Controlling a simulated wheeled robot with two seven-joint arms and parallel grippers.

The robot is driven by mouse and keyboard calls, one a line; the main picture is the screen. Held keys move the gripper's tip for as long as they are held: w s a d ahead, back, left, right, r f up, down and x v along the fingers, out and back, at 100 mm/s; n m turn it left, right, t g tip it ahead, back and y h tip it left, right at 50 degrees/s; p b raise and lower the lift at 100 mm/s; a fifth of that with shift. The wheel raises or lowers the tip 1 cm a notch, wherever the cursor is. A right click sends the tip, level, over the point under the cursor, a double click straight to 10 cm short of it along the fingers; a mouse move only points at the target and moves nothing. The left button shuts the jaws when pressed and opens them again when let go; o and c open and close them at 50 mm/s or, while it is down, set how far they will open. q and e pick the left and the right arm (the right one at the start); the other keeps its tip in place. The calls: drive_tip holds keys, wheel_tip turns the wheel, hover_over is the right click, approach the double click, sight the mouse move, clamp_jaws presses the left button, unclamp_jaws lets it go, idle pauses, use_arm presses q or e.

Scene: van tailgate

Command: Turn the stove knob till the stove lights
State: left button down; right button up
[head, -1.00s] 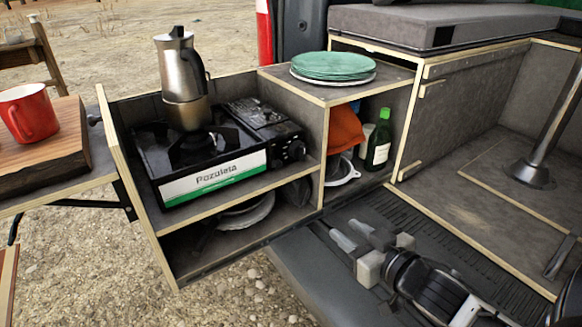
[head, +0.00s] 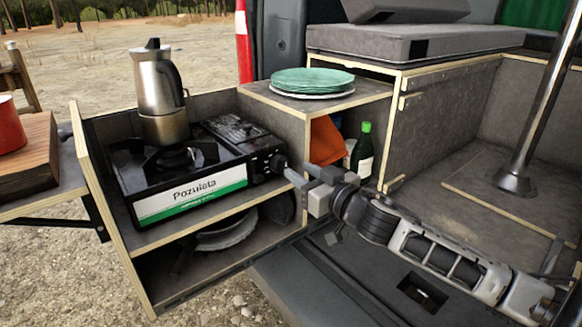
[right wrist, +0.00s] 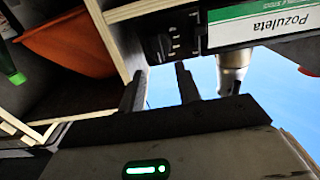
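The black camping stove (head: 190,201) with a "Pozuleta" label sits on the upper shelf of the wooden box. Its knob (head: 277,162) is on the right end of the front; it also shows in the right wrist view (right wrist: 157,46). A steel moka pot (head: 159,92) stands upright on the stove, and no flame is visible. My right gripper (head: 292,174) comes from the right, close to the knob. In the right wrist view its two fingers (right wrist: 160,88) are apart, with nothing between them and the knob just beyond their tips. Contact cannot be told. My left gripper is out of view.
A shelf edge (head: 197,222) runs below the stove. The box's divider is beside my right gripper. A red mug (head: 9,126) stands on a wooden board at left.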

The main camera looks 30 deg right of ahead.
sight(286, 163)
drive_tip(key=shift+w+a, duration=0.2)
drive_tip(key=shift+w, duration=1.95)
clamp_jaws()
